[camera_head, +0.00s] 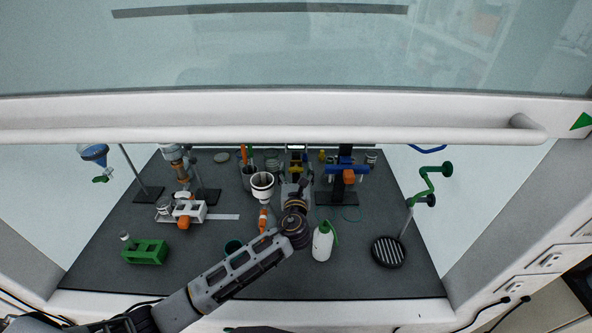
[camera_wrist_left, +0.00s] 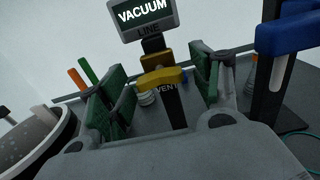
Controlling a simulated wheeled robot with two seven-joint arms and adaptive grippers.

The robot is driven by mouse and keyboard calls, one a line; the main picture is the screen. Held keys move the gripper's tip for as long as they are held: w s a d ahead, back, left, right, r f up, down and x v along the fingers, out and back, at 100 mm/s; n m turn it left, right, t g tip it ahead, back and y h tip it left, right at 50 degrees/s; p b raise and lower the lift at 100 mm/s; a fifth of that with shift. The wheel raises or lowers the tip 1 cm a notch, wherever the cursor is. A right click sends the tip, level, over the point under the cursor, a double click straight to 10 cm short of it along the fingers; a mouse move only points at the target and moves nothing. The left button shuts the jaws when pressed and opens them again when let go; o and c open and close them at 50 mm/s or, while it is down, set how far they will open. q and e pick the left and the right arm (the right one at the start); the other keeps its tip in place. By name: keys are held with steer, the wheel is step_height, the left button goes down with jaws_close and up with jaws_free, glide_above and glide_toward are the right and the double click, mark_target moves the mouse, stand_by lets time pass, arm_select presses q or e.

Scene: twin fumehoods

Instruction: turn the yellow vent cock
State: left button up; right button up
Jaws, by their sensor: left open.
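The yellow vent cock (camera_wrist_left: 163,79) is a yellow handle on a dark post marked "VENT", below a sign reading "VACUUM LINE" (camera_wrist_left: 149,17). In the head view the yellow part (camera_head: 296,160) shows small at the back middle of the fumehood. My left gripper (camera_head: 297,181) reaches in just in front of it. In the left wrist view the open green-padded fingers (camera_wrist_left: 158,88) stand one on each side of the cock, with space between each pad and the handle. I cannot tell how far ahead of the fingertips the handle lies. My right gripper is not in view.
A white cup-like vessel (camera_head: 262,183) stands close to the left of the gripper. A blue-clamped stand (camera_head: 347,172) is close on the right. A white bottle with a green top (camera_head: 322,243) stands near my forearm. The raised sash with its white handle bar (camera_head: 270,135) crosses above.

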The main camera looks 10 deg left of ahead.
arm_select(q)
steer(key=shift+w, duration=0.35)
steer(key=shift+c, duration=0.5)
steer(key=c, duration=0.9)
steer(key=shift+c, duration=0.2)
